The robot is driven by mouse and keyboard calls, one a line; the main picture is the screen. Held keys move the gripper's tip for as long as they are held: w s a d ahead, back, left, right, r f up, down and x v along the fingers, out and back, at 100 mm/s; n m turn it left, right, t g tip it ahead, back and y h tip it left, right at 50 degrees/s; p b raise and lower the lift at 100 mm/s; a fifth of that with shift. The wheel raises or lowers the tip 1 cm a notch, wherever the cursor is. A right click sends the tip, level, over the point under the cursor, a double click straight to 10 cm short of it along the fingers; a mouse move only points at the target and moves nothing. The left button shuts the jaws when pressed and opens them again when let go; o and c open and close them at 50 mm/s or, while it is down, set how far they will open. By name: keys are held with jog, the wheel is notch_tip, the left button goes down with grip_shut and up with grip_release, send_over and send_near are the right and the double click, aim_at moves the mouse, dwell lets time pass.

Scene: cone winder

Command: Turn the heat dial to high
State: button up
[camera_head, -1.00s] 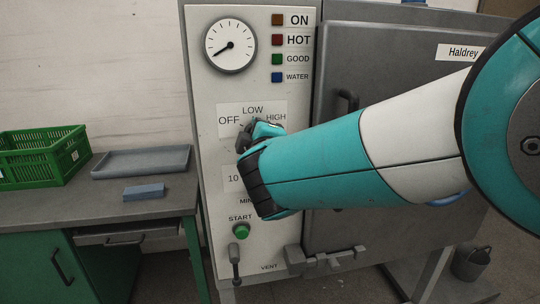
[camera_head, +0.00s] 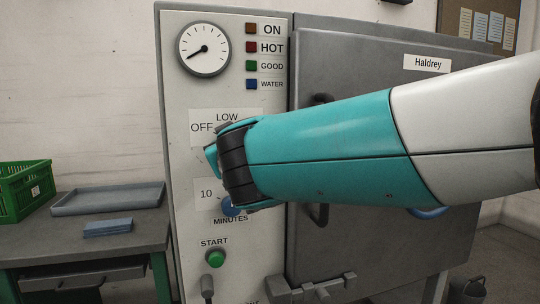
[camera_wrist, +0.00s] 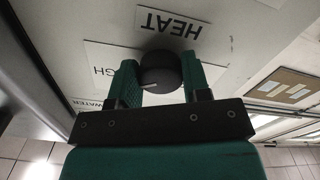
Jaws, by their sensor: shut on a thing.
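The heat dial (camera_wrist: 160,72) is a dark round knob on the pale control panel (camera_head: 182,110). It shows in the wrist view below the upside-down HEAT label (camera_wrist: 168,23). My gripper (camera_wrist: 160,80) is shut on it, with one green finger on each side. In the wrist view part of the word HIGH (camera_wrist: 103,71) shows left of the dial. In the head view my wrist and arm cover the dial and the HIGH label; OFF (camera_head: 201,128) and LOW (camera_head: 227,117) still show. I cannot tell where the dial points.
A blue minutes dial (camera_head: 231,206) and a green start button (camera_head: 216,258) sit below my wrist. A grey door (camera_head: 360,75) with a handle lies behind my arm. A bench (camera_head: 100,240) at left holds a green crate (camera_head: 20,192) and a grey tray (camera_head: 110,197).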

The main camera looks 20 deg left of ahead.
jog(key=shift+f+m, duration=0.1)
jog(key=shift+m, duration=0.3)
jog(key=o, duration=0.9)
jog(key=b+v, duration=0.4)
jog(key=v, duration=1.3)
jog(key=shift+s+d, duration=0.2)
